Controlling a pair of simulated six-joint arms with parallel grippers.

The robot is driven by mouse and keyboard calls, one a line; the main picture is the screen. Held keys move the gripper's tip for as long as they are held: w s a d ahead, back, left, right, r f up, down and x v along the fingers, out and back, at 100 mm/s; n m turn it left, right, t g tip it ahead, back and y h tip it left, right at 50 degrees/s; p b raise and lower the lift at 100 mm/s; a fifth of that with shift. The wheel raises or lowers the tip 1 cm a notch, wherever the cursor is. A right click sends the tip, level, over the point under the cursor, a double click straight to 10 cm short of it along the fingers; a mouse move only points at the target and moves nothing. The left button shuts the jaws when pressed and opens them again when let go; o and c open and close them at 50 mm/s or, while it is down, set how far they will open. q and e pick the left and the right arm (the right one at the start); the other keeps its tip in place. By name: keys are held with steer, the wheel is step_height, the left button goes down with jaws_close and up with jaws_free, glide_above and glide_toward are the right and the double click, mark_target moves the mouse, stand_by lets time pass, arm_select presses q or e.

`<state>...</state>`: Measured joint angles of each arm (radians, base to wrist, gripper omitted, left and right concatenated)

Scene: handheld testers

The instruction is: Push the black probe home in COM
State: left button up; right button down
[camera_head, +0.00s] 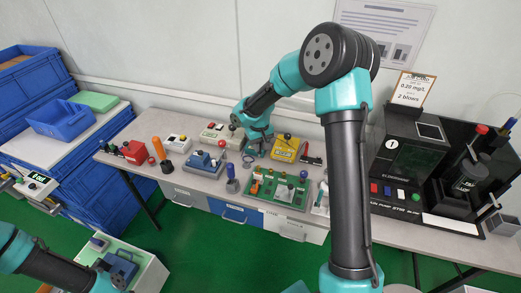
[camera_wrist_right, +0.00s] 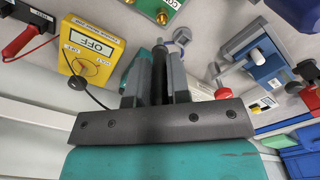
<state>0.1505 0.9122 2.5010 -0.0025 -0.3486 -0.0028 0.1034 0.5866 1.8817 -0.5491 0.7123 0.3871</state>
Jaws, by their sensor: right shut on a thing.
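The yellow multimeter (camera_head: 285,148) lies on the bench just right of my right gripper (camera_head: 251,153). In the right wrist view the meter (camera_wrist_right: 90,48) reads OFF, and a thin black lead runs from a black plug (camera_wrist_right: 77,82) at its edge toward my gripper. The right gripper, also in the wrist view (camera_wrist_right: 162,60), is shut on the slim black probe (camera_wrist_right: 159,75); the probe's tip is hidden. Whether the plug is fully seated cannot be made out. My left gripper (camera_head: 112,275) is low at the left, its jaws unclear.
A red probe (camera_wrist_right: 22,40) lies beside the meter. A green circuit board (camera_head: 280,190) is in front, a blue tester (camera_head: 203,163) to the left, and a black pump station (camera_head: 412,150) at the right. A white box (camera_head: 150,272) stands by my left arm.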

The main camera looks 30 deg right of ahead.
steer(key=shift+w+a, duration=0.2)
steer(key=shift+s, duration=0.1)
steer(key=shift+f, duration=2.3)
steer(key=shift+f, duration=1.3)
steer(key=c, duration=1)
jaws_free()
